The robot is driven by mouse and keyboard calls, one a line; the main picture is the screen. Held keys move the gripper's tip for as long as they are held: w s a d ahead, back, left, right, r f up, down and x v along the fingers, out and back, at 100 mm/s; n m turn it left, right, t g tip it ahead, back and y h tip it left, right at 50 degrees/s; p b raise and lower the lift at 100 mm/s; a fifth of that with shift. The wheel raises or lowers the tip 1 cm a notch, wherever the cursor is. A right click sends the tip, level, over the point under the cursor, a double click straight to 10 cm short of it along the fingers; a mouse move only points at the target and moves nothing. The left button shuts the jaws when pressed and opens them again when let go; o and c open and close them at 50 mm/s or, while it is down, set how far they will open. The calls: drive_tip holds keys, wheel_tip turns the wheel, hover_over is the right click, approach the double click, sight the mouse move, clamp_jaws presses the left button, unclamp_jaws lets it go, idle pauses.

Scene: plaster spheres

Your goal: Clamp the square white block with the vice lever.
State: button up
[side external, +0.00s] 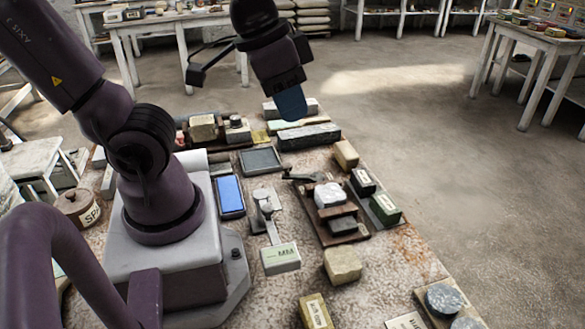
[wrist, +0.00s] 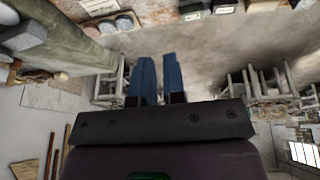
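The white block (side external: 328,194), a pale lump with rough edges, sits on the brown vice (side external: 325,232) right of the table's middle. A dark block (side external: 343,225) lies in front of it on the same base. A dark lever-like part (side external: 304,177) sticks out at the vice's back left. My gripper (side external: 291,104) is high above the far part of the table, behind the vice and well clear of it. Its blue fingers (wrist: 158,58) show a narrow gap with nothing between them in the wrist view. The vice cannot be made out in the wrist view.
A small scale-like stand (side external: 265,208) and a blue tray (side external: 230,195) stand left of the vice. Dark green boxes (side external: 384,209) stand close on its right. A tan block (side external: 342,265) lies in front. A long grey stone (side external: 309,137) lies behind.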

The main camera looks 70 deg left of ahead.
drive_tip(key=f+g, duration=0.1)
drive_tip(key=f, duration=0.1)
drive_tip(key=w+f+n+g, duration=0.1)
drive_tip(key=f, duration=0.1)
drive_tip(key=f+n+g, duration=0.1)
drive_tip(key=f, duration=0.2)
drive_tip(key=shift+w+a+f, duration=0.1)
drive_tip(key=shift+w+a, duration=0.1)
drive_tip(key=shift+a, duration=0.1)
clamp_jaws()
drive_tip(key=w+a+f+n+y, duration=0.2)
drive_tip(key=a+f+n+y, duration=0.2)
drive_tip(key=a+f+n, duration=0.5)
drive_tip(key=a+n, duration=0.3)
drive_tip(key=n, duration=0.2)
drive_tip(key=shift+a, duration=0.25)
drive_tip(key=shift+w+f, duration=0.1)
